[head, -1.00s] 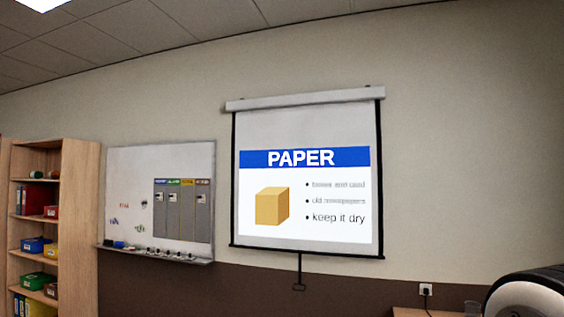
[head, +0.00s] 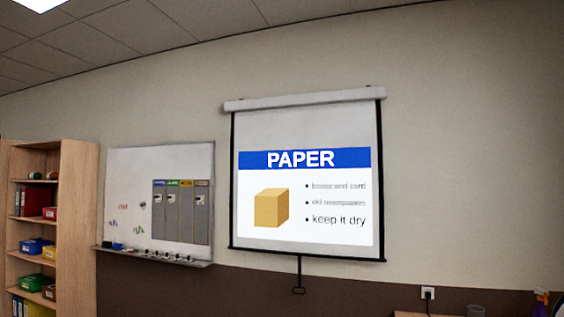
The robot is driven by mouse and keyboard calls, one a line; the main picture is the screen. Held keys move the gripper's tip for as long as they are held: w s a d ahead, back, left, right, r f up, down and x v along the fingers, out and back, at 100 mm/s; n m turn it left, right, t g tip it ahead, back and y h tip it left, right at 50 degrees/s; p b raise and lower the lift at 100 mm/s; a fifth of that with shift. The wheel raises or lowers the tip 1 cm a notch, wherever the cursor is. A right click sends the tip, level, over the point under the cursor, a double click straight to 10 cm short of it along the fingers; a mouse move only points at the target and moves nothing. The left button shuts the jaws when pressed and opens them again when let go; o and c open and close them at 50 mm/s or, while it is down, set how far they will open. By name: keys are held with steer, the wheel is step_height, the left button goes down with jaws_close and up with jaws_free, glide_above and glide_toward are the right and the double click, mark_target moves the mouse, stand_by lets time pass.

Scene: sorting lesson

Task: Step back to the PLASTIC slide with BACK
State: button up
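The projection screen (head: 307,122) hangs on the wall right of the middle in the head view. The slide on it is headed PAPER (head: 300,159) in white on a blue band. It shows a tan box (head: 270,208) and a short bulleted list ending in "keep it dry". No PLASTIC slide shows. No BACK button or remote is in view. My gripper is not in view.
A whiteboard (head: 130,175) with coloured-topped grey panels hangs left of the screen. A wooden shelf (head: 77,225) with bins and binders stands at the far left.

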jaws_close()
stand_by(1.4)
